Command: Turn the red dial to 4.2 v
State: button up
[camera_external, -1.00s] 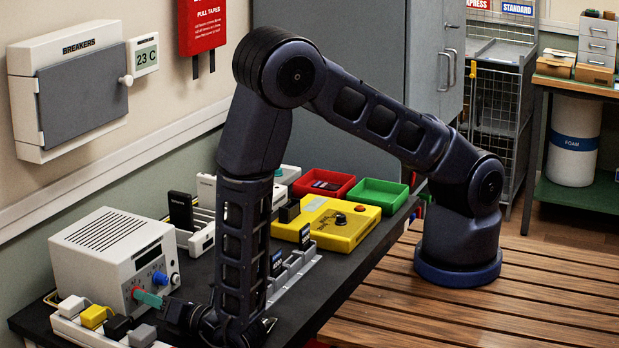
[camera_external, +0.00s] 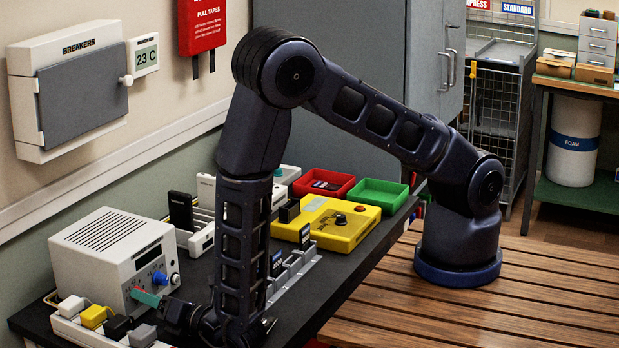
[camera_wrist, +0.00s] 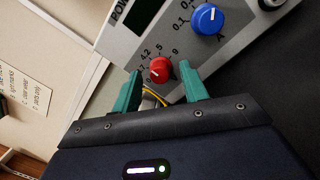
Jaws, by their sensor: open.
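The red dial (camera_wrist: 159,68) is on the front of the grey power supply (camera_external: 108,248). In the wrist view a scale with 4.2, 5 and 9 is printed around it. My gripper (camera_wrist: 162,80) has two green fingers, spread apart, with the dial lying between and just beyond their tips. A clear gap shows on both sides of the dial, so I see no contact. The dial's pointer direction is too small to read surely. In the external view my gripper (camera_external: 146,298) is at the lower front of the supply, and its fingers mostly hide the dial.
A power strip (camera_external: 78,325) with several plugs lies in front of the supply. A card rack (camera_external: 292,272) and a yellow device (camera_external: 335,225) stand to the right on the dark bench.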

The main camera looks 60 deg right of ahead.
notch_tip(320, 180, up, 20)
dwell(0.9)
